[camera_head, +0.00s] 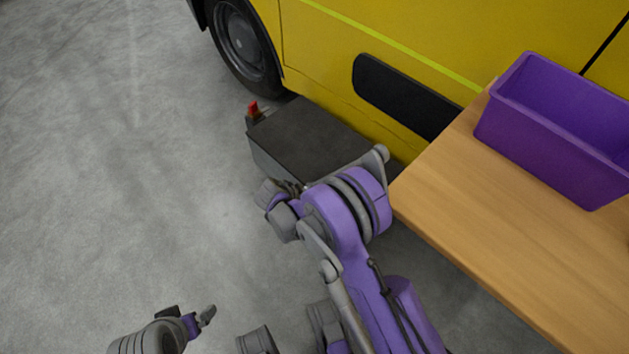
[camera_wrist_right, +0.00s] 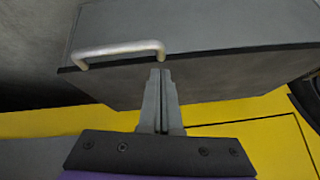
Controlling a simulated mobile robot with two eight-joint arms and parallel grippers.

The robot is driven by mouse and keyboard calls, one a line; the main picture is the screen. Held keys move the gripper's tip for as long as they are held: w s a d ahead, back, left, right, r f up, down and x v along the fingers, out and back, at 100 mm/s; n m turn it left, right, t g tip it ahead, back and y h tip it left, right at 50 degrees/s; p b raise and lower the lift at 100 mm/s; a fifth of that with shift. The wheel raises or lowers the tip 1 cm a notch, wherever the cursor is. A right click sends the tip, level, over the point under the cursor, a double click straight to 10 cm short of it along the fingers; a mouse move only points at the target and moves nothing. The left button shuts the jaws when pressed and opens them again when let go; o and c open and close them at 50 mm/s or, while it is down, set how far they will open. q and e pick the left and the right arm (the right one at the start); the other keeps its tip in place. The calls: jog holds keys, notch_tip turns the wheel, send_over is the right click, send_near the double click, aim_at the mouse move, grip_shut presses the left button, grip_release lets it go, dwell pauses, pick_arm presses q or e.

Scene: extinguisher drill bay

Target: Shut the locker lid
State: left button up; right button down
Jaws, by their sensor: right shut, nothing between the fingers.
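The locker is a dark grey box (camera_head: 312,136) low beside the yellow vehicle, partly hidden behind my right arm in the head view. In the right wrist view its grey panel (camera_wrist_right: 215,25) has a silver bar handle (camera_wrist_right: 120,49) along a dark edge. I cannot tell whether the lid is fully down. My right gripper (camera_wrist_right: 159,73) is shut and empty. Its tips overlap the edge just beside one end of the handle in the picture; contact is unclear. My left gripper (camera_head: 196,318) is at the lower left, well away from the locker; its finger gap is unclear.
A wooden table (camera_head: 475,215) with a purple bin (camera_head: 545,130) stands to the right, close to my right arm. The yellow vehicle (camera_head: 330,60) is behind the locker. A small red part (camera_head: 253,107) shows at the locker's left corner. The concrete floor (camera_head: 120,170) at left is clear.

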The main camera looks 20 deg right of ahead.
pick_arm(q)
jog(key=shift+f, duration=0.1)
pick_arm(e)
notch_tip(320, 180, down, 7)
jog(key=shift+s+a, duration=0.15)
jog(key=shift+a, duration=0.2)
dwell(0.4)
